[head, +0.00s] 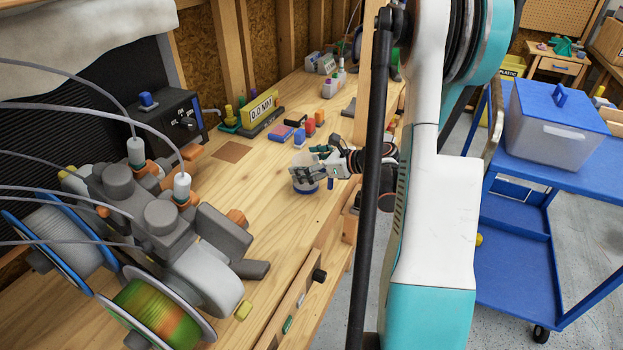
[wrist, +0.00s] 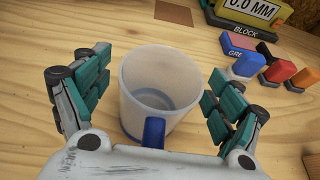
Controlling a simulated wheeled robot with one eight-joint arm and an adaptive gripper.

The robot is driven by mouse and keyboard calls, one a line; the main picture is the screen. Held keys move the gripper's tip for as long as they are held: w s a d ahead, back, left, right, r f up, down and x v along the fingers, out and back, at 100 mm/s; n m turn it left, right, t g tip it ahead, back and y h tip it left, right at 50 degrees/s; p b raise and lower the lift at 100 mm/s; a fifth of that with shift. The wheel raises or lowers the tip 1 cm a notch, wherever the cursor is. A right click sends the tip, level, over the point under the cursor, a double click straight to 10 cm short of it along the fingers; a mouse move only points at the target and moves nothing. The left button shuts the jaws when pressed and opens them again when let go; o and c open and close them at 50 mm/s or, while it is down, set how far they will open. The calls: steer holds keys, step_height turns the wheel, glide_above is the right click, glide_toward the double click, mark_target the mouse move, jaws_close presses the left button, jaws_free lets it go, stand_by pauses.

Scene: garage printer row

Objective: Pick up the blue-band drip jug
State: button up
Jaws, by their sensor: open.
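The blue-band drip jug (wrist: 144,96) is a whitish, translucent jug with a blue band round its base and a blue handle (wrist: 154,132). It stands upright on the wooden bench, and its handle points toward my wrist. In the head view the jug (head: 304,181) is partly covered by my gripper (head: 318,172). In the wrist view my gripper (wrist: 154,95) is open, with one teal-padded finger on each side of the jug. A gap shows between the jug and the left finger; the right finger is closer. The inside of the jug looks empty or nearly so.
A 0.0 MM display block (head: 262,106) and several small coloured blocks (head: 299,135) stand behind the jug. A grey machine with spools (head: 150,310) fills the bench's near left. A blue cart with a lidded bin (head: 556,120) stands right. Bare wood (head: 250,190) lies left of the jug.

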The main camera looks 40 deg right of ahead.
steer(key=shift+c, duration=0.3)
steer(key=c, duration=1.1)
steer(key=shift+r, duration=0.1)
